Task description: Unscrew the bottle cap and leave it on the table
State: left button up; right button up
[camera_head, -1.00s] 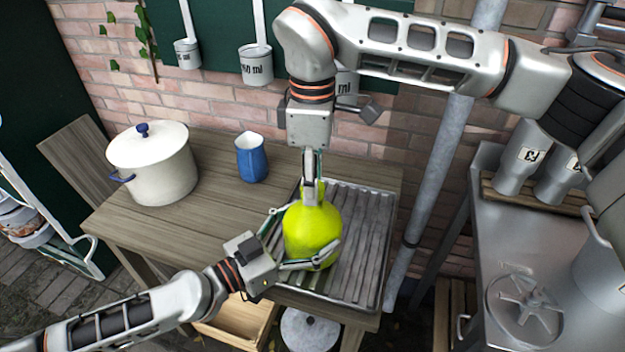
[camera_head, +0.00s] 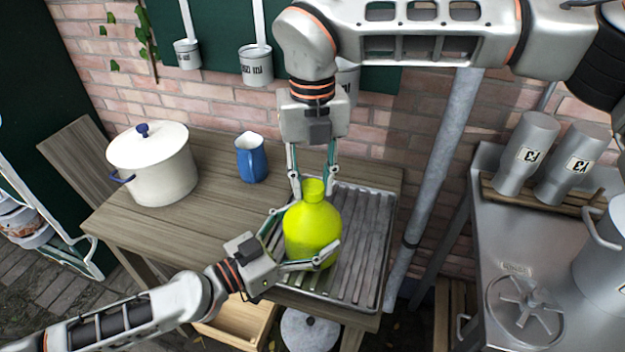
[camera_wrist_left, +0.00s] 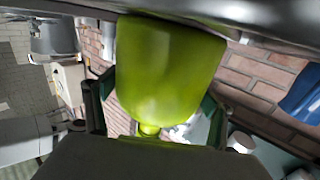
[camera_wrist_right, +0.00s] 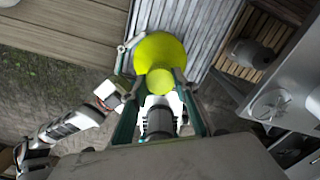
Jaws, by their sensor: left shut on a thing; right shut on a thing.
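The yellow-green bottle (camera_head: 312,236) stands upright on the ribbed metal tray (camera_head: 367,235); it also fills the left wrist view (camera_wrist_left: 168,70). Its cap (camera_head: 313,187) is the same colour and is at the neck. My left gripper (camera_head: 311,229) is shut around the bottle's body from the lower left. My right gripper (camera_head: 314,192) points down from above and is shut on the cap, one finger at each side. In the right wrist view the cap (camera_wrist_right: 160,82) lies between the fingers, over the bottle. Whether the cap is loose cannot be told.
A white pot (camera_head: 160,178) with a blue-knobbed lid and a blue cup (camera_head: 251,160) stand on the wooden table (camera_head: 205,215). Bare wood lies between them and the tray. A grey pipe (camera_head: 438,165) rises right of the table, before a metal counter (camera_head: 500,250).

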jog(key=n, duration=0.3)
jog(key=shift+n, duration=0.4)
jog(key=n, duration=2.6)
jog(key=shift+r, duration=0.3)
jog(key=shift+r, duration=0.85)
